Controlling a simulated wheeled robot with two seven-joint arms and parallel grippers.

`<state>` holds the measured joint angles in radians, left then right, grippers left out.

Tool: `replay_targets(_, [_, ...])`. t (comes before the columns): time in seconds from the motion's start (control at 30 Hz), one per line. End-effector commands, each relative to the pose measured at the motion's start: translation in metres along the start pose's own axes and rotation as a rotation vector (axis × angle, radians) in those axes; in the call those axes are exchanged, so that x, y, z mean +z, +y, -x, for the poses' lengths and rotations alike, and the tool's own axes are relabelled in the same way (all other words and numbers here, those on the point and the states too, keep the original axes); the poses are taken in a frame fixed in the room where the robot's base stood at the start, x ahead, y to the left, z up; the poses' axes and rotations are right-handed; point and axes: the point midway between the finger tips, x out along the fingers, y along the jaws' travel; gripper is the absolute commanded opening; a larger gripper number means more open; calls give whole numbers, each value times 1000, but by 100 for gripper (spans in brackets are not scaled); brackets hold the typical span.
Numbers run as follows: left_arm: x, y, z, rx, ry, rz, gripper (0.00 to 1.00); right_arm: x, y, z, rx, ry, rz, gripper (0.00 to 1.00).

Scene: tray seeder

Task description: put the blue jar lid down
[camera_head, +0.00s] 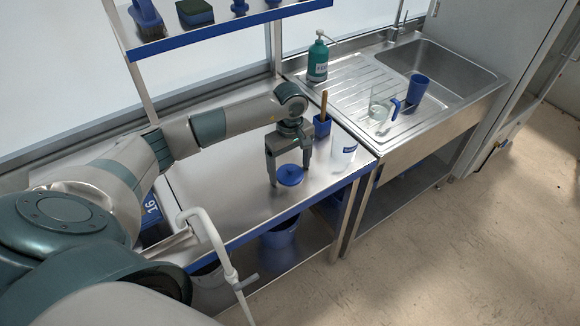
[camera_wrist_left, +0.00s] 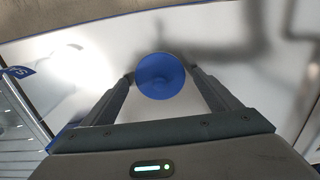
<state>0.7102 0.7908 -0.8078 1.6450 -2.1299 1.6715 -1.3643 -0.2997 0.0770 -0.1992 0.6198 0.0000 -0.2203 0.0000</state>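The blue jar lid (camera_head: 291,175) is a round blue disc with a small knob. My left gripper (camera_head: 289,182) has come down from above, with one finger on each side of the lid at its rim. In the left wrist view the lid (camera_wrist_left: 160,75) sits between the two fingertips (camera_wrist_left: 160,73), which appear to touch its edges. The lid is at or just above the steel worktop (camera_head: 235,205); I cannot tell whether it rests on it. My right gripper is not in view.
A sink (camera_head: 455,75) with a blue cup (camera_head: 417,88) is farther right. The worktop left of the gripper is clear.

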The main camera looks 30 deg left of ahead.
Motion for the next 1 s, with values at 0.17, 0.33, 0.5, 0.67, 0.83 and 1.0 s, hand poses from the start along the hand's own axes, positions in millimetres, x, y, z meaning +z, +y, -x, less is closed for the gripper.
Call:
replay_targets(0.17, [0,0,1,0,0,0,83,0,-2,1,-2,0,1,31])
replay_targets(0.33, [0,1,6,2,1,0,83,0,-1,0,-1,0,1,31])
replay_targets(0.5, [0,1,26,4,2,-1,83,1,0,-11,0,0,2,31])
replay_targets(0.67, [-1,1,53,5,3,-1,83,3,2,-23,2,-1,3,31])
replay_targets(0.83, [-1,1,84,4,3,0,83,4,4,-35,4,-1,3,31])
replay_targets(1.0, [0,1,108,3,1,0,83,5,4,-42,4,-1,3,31])
